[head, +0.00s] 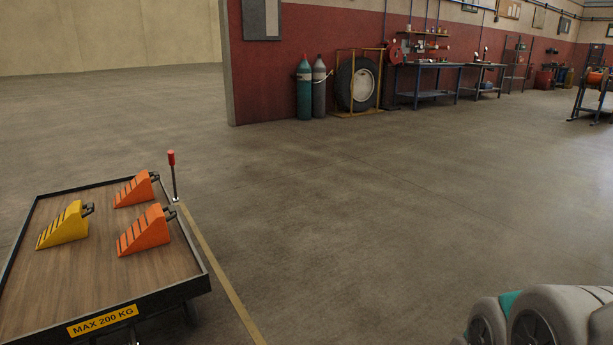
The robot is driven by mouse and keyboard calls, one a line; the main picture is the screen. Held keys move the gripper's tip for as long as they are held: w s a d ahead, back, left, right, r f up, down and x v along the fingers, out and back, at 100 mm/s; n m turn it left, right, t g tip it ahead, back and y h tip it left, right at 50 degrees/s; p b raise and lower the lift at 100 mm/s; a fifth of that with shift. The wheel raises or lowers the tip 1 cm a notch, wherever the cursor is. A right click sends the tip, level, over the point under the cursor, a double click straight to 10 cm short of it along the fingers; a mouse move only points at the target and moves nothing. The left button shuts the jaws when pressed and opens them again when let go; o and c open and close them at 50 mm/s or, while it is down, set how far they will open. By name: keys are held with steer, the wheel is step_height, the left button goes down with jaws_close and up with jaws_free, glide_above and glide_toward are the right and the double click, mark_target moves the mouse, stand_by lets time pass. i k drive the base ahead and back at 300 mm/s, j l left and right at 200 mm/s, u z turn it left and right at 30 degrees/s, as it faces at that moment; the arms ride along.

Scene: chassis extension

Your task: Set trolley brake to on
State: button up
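The trolley (96,282) stands at the lower left, a low flatbed with a wooden deck, a dark rim and a yellow "MAX 200 KG" label. A thin upright lever with a red grip (172,159) rises at the trolley's far right side; it looks close to vertical. I cannot tell which brake setting this is. My arm shows in part at the lower right corner, well apart from the trolley. My gripper is not in view.
Two orange chocks (135,190) (145,231) and a yellow chock (64,225) lie on the deck. A yellow floor line (223,283) runs along the trolley's right side. The floor in the middle is clear. Gas cylinders (304,90), a caged wheel (357,84) and workbenches (430,70) line the red wall.

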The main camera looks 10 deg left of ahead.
mark_target(170, 152)
steer(key=i+j+u, duration=0.2)
steer(key=i+u, duration=0.55)
steer(key=u, duration=0.15)
steer(key=i+u, duration=0.45)
steer(key=i+l, duration=0.25)
steer(key=i, duration=0.2)
steer(key=i+l, duration=0.2)
steer(key=i, duration=0.25)
steer(key=i+l, duration=0.25)
steer(key=i, duration=0.2)
steer(key=i+l, duration=0.25)
steer(key=i, duration=0.55)
steer(key=u, duration=0.05)
